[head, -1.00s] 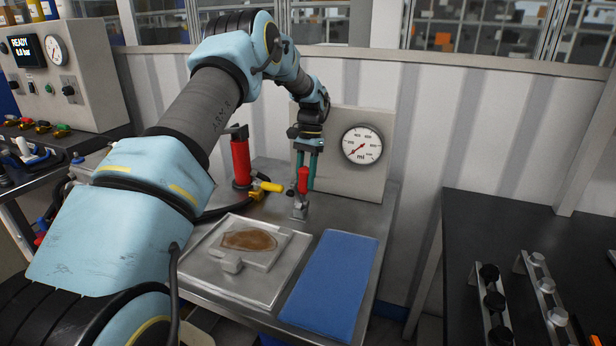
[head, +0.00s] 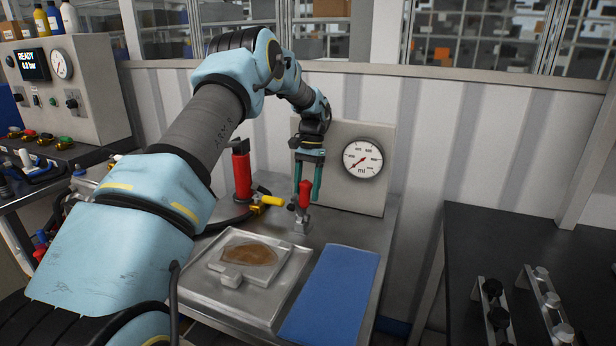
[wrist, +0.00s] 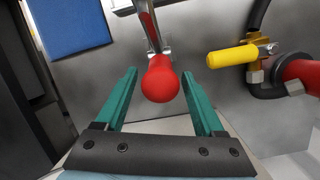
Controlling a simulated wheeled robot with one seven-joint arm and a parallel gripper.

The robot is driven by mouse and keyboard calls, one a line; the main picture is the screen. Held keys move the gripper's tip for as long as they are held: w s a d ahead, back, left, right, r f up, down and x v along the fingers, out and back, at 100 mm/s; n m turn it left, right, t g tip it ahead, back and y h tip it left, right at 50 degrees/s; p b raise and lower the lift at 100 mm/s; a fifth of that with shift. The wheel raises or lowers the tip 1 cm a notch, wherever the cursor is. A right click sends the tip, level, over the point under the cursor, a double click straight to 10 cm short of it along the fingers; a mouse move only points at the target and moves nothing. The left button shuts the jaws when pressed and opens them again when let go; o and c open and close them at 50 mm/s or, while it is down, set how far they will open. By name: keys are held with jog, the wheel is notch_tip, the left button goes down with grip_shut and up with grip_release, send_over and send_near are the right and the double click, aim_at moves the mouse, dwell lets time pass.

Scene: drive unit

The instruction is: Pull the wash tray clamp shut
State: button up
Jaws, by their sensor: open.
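The wash tray clamp has a red handle (head: 305,193) standing upright on a metal base (head: 301,226) at the back edge of the wash tray (head: 262,312). My gripper (head: 309,194) is open, pointing down, with its teal fingers on either side of the red handle. In the wrist view the red handle's rounded end (wrist: 160,84) lies between the two open fingertips (wrist: 158,78), with gaps on both sides. The fingers are not closed on it. A brown stain or residue (head: 250,254) shows on a block in the tray.
A red cylinder (head: 242,174) and a yellow-handled valve (head: 271,201) stand left of the clamp. A gauge panel (head: 345,195) rises close behind my gripper. A blue mat (head: 332,295) lies right of the tray. A dark bench (head: 500,245) is further right.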

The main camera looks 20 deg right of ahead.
jog(key=b+v, duration=0.2)
jog(key=v, duration=0.8)
jog(key=shift+b, duration=0.3)
